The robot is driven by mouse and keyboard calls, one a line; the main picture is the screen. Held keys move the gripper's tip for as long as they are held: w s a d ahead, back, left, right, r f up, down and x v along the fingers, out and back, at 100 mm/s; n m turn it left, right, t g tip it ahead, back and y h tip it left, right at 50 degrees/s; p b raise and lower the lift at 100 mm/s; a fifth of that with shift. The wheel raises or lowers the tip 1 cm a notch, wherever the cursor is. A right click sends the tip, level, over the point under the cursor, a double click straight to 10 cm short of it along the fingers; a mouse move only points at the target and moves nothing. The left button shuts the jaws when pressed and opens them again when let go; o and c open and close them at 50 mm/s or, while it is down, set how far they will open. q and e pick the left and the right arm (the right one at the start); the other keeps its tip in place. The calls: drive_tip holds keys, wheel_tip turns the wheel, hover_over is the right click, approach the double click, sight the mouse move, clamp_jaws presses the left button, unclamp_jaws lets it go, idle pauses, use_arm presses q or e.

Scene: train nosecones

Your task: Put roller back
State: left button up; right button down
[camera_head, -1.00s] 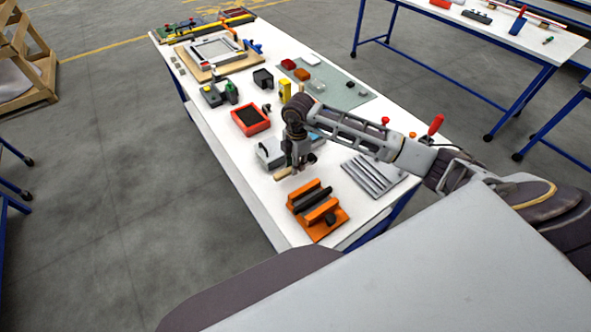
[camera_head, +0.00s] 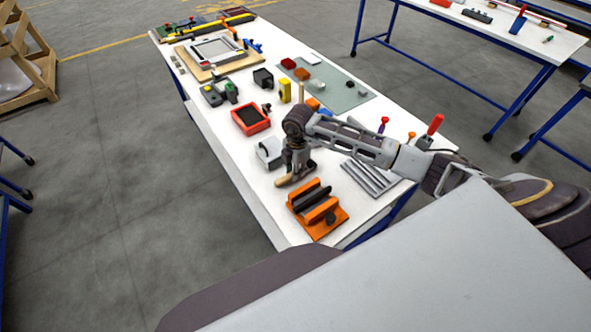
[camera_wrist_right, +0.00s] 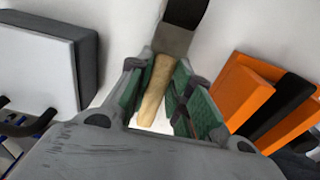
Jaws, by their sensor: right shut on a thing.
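My right gripper (camera_head: 296,176) is low over the white table's near part, and its fingers close around a wooden handle in the right wrist view (camera_wrist_right: 158,92). The handle belongs to the roller (camera_wrist_right: 184,14), with a grey metal part and a dark end at the top of that view. In the head view only the pale handle of the roller (camera_head: 284,182) shows clearly, and the gripper hides the rest. An orange holder (camera_head: 335,222) with a black bar between orange blocks stands just nearer than the gripper; it also shows at right in the right wrist view (camera_wrist_right: 240,90). My left gripper is out of view.
A grey-white box (camera_head: 268,152) stands left of the gripper, close to it. A grey ribbed plate (camera_head: 368,178) lies to the right. A red tray (camera_head: 250,118) and a yellow block (camera_head: 285,91) stand farther back. The table's near left strip is clear.

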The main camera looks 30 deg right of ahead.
drive_tip(key=shift+f, duration=0.1)
drive_tip(key=c, duration=1.3)
unclamp_jaws()
drive_tip(key=shift+r, duration=0.2)
drive_tip(key=r+b, duration=0.1)
drive_tip(key=r, duration=0.5)
drive_tip(key=r+b, duration=0.1)
drive_tip(key=r, duration=0.4)
drive_tip(key=shift+d+r, duration=0.2)
drive_tip(key=shift+r, duration=0.2)
